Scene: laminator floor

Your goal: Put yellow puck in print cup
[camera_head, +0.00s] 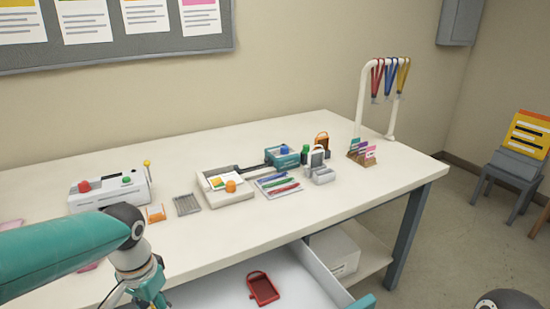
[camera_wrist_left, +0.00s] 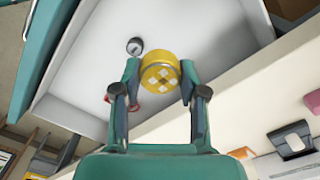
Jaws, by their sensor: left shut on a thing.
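The yellow puck (camera_wrist_left: 160,73), with a pale checkered pattern on its face, is between the two fingers of my left gripper (camera_wrist_left: 159,78) in the left wrist view. The gripper is shut on it, above the open white drawer. In the head view my left gripper (camera_head: 152,292) is at the bottom edge, in front of the table; the puck is hidden there. I cannot tell which container is the print cup. My right gripper is not in view.
A small round dial-like thing (camera_wrist_left: 134,46) shows beyond the puck. The table's front right is clear.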

